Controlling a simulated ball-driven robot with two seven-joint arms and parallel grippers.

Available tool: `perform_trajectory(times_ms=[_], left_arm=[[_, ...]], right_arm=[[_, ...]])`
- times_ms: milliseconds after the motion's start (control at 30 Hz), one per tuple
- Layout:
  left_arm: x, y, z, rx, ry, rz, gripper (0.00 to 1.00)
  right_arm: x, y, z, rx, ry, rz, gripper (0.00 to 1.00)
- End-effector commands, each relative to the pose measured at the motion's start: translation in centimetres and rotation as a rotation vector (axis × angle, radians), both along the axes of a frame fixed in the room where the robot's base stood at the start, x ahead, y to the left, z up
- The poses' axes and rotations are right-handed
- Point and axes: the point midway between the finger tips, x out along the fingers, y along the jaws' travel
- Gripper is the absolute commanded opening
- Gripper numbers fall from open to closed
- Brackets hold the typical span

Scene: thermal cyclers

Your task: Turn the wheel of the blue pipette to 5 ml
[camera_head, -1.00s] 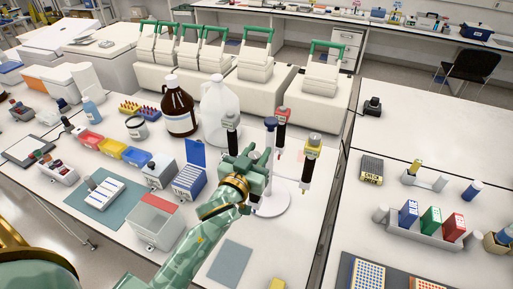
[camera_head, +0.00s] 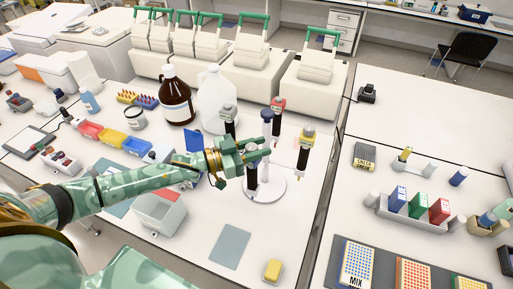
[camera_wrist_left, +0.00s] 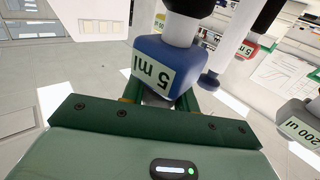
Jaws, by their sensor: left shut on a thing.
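The blue pipette hangs at the near side of a round white carousel stand (camera_head: 265,190). In the head view its dark lower body (camera_head: 251,180) shows below my left gripper (camera_head: 262,153), which covers much of its top. In the left wrist view its blue head (camera_wrist_left: 182,52) carries a "5 ml" label (camera_wrist_left: 152,66). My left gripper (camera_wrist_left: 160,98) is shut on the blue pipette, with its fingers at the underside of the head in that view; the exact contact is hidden. My right gripper is not in view.
Yellow (camera_head: 304,150), red (camera_head: 277,120) and grey (camera_head: 228,118) pipettes hang close by on the same stand. A brown bottle (camera_head: 176,95) and a clear jug (camera_head: 215,97) stand behind. The table in front is mostly clear.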

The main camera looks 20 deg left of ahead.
Motion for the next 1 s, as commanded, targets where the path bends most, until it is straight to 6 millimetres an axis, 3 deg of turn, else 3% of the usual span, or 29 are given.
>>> perform_trajectory(times_ms=[733, 767, 800, 1000], left_arm=[[-0.16, -0.17, -0.12, 0.001, 0.001, -0.085, 0.07], [-0.15, -0.17, -0.12, 0.001, 0.002, -0.085, 0.38], [-0.16, -0.18, -0.11, 0.001, 0.001, -0.085, 0.49], [-0.14, -0.19, -0.05, 0.001, 0.001, -0.085, 0.52]], right_arm=[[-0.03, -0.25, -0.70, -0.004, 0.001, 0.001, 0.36], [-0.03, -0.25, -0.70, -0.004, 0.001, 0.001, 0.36], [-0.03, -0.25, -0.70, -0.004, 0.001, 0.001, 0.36], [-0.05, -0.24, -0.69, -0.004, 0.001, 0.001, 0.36]])
